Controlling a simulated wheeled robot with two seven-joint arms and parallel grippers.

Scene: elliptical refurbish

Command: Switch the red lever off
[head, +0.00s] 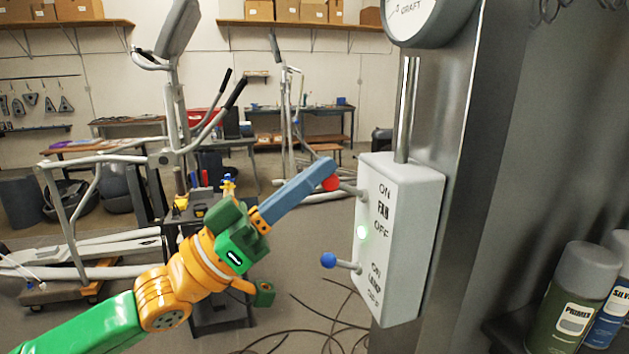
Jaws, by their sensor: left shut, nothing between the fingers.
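The grey-white switch box (408,240) is mounted on the metal post at right. Its red lever (331,183) has a round red knob on a grey stem, sticking out to the left near the upper label "ON FAN OFF" and level with about "ON". My left gripper (322,170) has blue fingers, shut and empty, reaching up and right from the lower left. Its fingertips are right at the red knob, overlapping its upper left in the picture; I cannot tell whether they touch. My right gripper is out of view.
A blue-knobbed lever (329,260) sticks out lower on the same box, below a lit green lamp (362,232). The metal post (470,130) and spray cans (580,295) stand at right. An elliptical machine (172,130) stands behind my left arm. Cables lie on the floor.

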